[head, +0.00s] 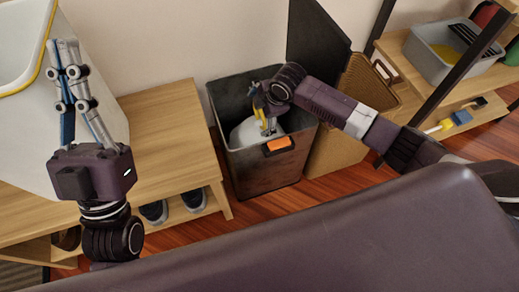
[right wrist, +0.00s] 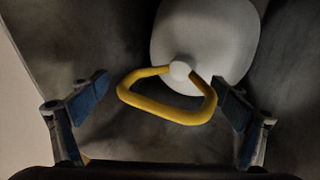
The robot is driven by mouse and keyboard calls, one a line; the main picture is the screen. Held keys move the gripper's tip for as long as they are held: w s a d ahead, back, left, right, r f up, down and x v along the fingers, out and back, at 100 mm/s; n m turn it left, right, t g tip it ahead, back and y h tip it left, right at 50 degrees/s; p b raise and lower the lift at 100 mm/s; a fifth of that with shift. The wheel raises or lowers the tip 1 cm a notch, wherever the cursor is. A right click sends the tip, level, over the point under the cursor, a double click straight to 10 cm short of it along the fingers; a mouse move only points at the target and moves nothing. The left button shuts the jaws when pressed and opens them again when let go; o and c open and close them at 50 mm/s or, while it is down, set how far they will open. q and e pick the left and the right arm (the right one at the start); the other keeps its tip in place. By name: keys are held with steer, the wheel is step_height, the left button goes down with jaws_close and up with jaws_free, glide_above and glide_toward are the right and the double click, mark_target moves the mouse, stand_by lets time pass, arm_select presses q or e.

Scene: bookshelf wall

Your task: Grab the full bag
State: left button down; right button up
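A white bag (head: 243,133) with a yellow handle sits inside a dark, open bin (head: 265,172). In the right wrist view the bag (right wrist: 205,40) is at the top, and its yellow loop handle (right wrist: 167,97) comes off a white knob towards me. My right gripper (head: 266,126) reaches down into the bin mouth. Its two blue-padded fingers (right wrist: 165,100) are wide apart on either side of the handle, with no visible contact. The lower part of the bag is hidden by the bin wall.
The bin's lid (head: 316,38) stands raised behind it. A wicker basket (head: 345,125) is close on the right. A wooden bench (head: 170,140) with shoes (head: 193,199) below is on the left. A shelf with a grey tub (head: 436,52) is at the right.

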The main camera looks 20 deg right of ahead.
steer(key=c, duration=2)
steer(key=shift+w+r, duration=0.15)
steer(key=shift+c, duration=0.2)
